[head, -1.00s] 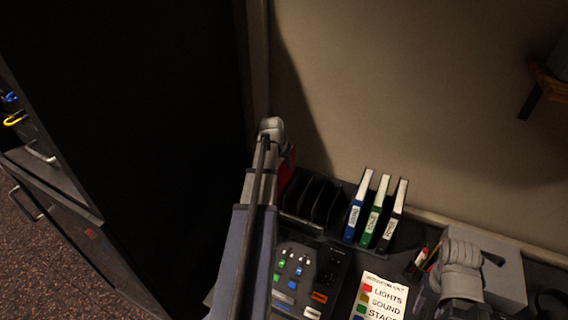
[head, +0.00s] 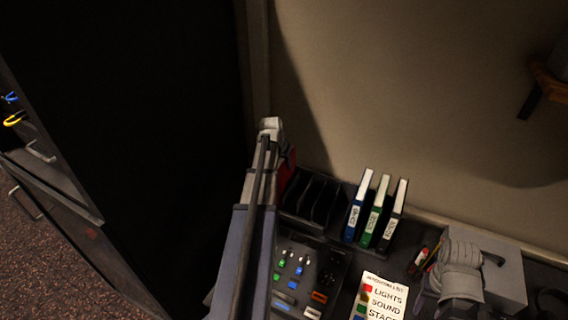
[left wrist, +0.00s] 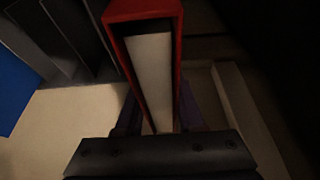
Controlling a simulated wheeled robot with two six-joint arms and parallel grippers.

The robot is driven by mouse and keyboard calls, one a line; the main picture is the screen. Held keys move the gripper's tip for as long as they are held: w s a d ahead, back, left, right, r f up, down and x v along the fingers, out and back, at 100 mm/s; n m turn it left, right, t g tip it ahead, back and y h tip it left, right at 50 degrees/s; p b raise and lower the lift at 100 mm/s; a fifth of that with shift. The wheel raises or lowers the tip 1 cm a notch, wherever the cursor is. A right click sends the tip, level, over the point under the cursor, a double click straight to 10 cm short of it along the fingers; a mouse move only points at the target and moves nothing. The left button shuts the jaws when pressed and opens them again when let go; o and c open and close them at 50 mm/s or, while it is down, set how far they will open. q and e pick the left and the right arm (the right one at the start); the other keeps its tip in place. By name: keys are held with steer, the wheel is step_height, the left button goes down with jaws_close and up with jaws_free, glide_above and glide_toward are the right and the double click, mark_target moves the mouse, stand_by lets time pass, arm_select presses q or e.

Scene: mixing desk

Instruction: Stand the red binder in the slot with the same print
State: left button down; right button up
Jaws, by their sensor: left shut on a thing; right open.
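The red binder (left wrist: 177,60) is in my left gripper (left wrist: 157,122), which is shut on it. In the wrist view its pale page edge faces the camera between the fingers. In the head view only a sliver of the red binder (head: 287,170) shows; my left arm hides the rest and the gripper's fingers. A dark slotted rack (head: 318,203) stands just right of the binder, with empty slots on its left. Any print on the slots is too dark to read. My right gripper (head: 463,307) is at the lower right, open and apart from the rack.
A blue binder (head: 357,207), a green binder (head: 376,211) and a black binder (head: 393,217) stand right of the empty slots. In front are a control panel (head: 300,277) and a printed card (head: 381,297). Pens (head: 424,262) stand further right. The wall rises behind.

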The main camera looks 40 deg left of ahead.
mark_target(280, 159)
arm_select(q)
steer(key=shift+f+b, duration=0.3)
stand_by(0.5)
steer(key=shift+c, duration=2.2)
jaws_free()
steer(key=p+v, duration=0.7)
steer(key=v, duration=0.1)
steer(key=shift+f, duration=0.1)
